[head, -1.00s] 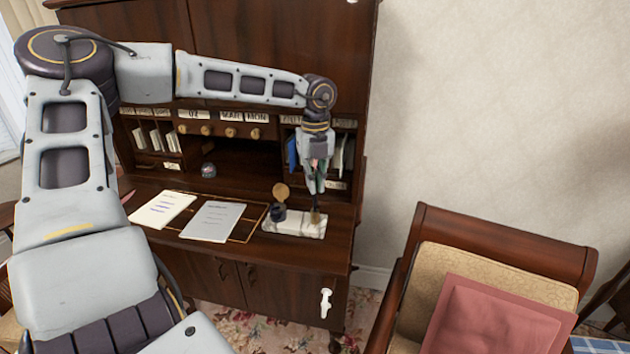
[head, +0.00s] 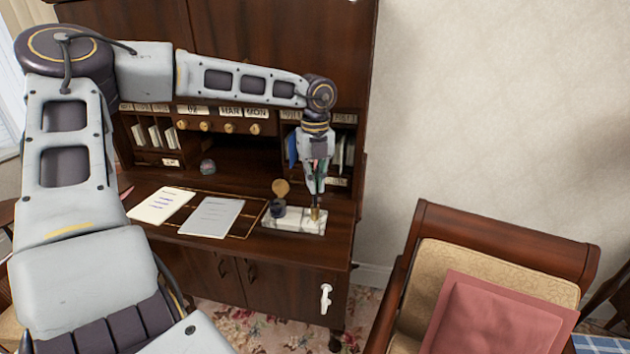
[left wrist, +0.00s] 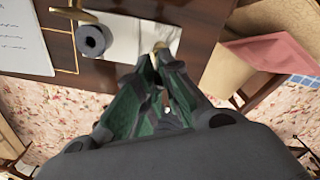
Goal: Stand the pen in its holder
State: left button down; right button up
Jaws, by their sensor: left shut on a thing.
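My left gripper (head: 314,196) points down over the right end of a white stone desk stand (head: 293,226). Its fingers are shut on a slim thing, which I take to be the pen; the fingers hide nearly all of it. A small brass holder (head: 315,214) stands on the stand directly below the fingertips. In the left wrist view the fingertips (left wrist: 156,56) meet right at the brass piece (left wrist: 161,46). I cannot tell whether the pen's tip is inside the holder or just above it. My right gripper is in neither view.
A dark inkwell (head: 278,209) with a raised brass lid (head: 281,188) stands on the stand's left end. Papers (head: 212,217) lie left of it. Pigeonholes (head: 340,150) rise close behind the gripper. An armchair (head: 500,245) with a pink cushion is at right.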

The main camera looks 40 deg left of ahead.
pick_arm(q)
jog(key=shift+f, duration=0.3)
jog(key=c, duration=1.5)
grip_release()
jog(key=shift+r, duration=0.1)
notch_tip(320, 180, up, 12)
jog(key=shift+s+d, duration=0.1)
dwell(0.4)
